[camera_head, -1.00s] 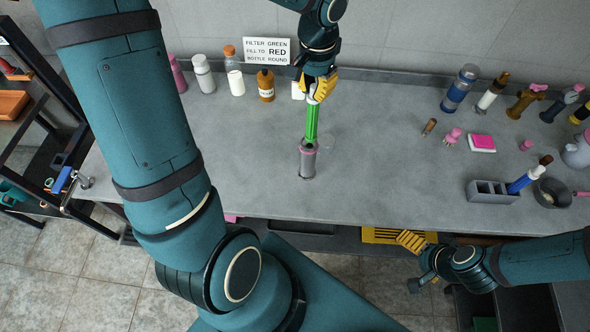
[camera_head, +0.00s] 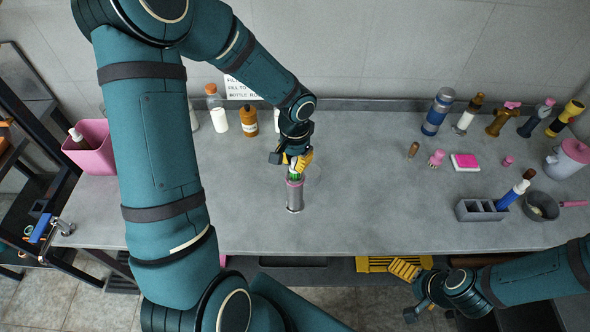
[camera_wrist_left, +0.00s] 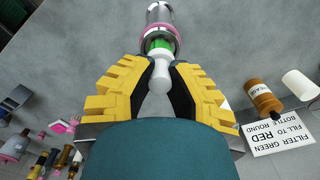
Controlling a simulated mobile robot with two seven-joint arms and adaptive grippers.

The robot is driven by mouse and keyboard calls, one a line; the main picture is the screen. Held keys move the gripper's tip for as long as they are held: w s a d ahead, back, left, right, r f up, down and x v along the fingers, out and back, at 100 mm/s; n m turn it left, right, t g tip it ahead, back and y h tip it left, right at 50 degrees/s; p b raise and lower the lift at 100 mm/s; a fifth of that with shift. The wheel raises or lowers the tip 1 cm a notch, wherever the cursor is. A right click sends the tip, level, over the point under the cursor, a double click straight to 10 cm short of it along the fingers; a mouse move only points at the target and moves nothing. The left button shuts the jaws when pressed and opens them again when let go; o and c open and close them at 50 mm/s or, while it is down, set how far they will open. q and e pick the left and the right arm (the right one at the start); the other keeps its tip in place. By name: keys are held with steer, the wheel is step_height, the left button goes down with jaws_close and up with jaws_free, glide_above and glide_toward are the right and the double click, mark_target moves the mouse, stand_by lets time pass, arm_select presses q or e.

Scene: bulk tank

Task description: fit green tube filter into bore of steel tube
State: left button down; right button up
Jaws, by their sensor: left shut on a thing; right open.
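The steel tube (camera_head: 295,199) stands upright on the grey bench, with a pinkish rim at its top. The green tube filter (camera_head: 295,177) sits mostly inside the bore; only a short green band and its white end show above the rim. In the left wrist view, the green band (camera_wrist_left: 158,45) lies inside the tube's pink rim (camera_wrist_left: 157,32), with the white end (camera_wrist_left: 160,74) between my yellow fingers. My left gripper (camera_head: 293,162) is shut on the filter just above the tube mouth. My right gripper (camera_head: 409,290) is open and empty, below the bench's front edge.
A sign (camera_wrist_left: 275,133) and bottles, including a brown one (camera_head: 249,122), stand at the back behind my left arm. The bench between the tube and the rack is clear.

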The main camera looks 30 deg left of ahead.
mark_target(295, 171)
arm_select(q)
step_height(295, 171, down, 4)
stand_by(0.4)
steer(key=shift+f+b, duration=0.15)
steer(key=shift+b, duration=0.25)
steer(key=c, duration=1)
jaws_free()
